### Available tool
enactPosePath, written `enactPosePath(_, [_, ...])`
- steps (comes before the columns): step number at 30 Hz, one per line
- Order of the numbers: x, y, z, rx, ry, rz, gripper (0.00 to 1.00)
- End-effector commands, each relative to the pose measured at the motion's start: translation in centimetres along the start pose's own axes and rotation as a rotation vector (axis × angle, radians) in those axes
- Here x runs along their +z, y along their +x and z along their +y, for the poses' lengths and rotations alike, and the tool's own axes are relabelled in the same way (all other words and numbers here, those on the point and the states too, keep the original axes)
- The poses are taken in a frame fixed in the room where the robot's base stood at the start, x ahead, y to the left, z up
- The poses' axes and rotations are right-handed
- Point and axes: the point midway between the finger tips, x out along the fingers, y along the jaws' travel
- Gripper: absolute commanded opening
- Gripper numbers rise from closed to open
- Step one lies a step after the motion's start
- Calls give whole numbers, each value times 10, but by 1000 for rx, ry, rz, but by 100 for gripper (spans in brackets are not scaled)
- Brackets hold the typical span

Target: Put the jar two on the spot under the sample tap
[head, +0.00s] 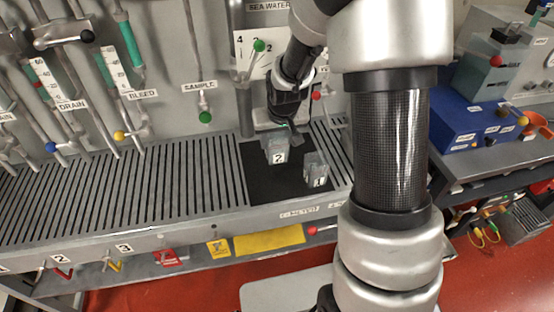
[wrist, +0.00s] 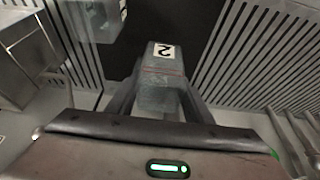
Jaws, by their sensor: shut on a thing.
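Jar two (head: 275,147), a small grey clear-sided jar with a white "2" label, is at the dark mat's back part. My gripper (head: 284,128) is shut on it from above. The wrist view shows jar two (wrist: 160,85) between the two fingers (wrist: 158,106). I cannot tell whether its base touches the mat. The sample tap (head: 204,104), with a green knob under a "SAMPLE" label (head: 200,85), hangs on the back panel to the left. Below it is slatted grating (head: 200,170); I make out no marked spot there.
Jar one (head: 316,168) stands on the dark mat (head: 275,185), to the right of jar two and nearer the front. The grating left of the mat is clear. Other taps and pipes with blue and yellow knobs (head: 119,135) line the panel. A blue box (head: 475,125) stands far right.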

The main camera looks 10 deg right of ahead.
Motion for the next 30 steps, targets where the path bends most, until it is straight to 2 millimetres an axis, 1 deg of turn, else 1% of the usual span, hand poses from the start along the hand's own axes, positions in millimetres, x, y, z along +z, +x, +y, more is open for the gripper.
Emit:
enactPosePath(1, [5, 11, 0, 0, -1, -5, 24])
enactPosePath(3, [9, 21, -1, 0, -1, -3, 24])
enactPosePath(11, [18, 42, 0, 0, 0, -2, 24])
enactPosePath(16, [28, 64, 0, 0, 1, -3, 24])
enactPosePath(28, [29, 71, 0, 0, 1, 1, 24])
enactPosePath(29, [29, 71, 0, 0, 1, 1, 48])
enactPosePath(30, [29, 70, 0, 0, 1, 1, 55])
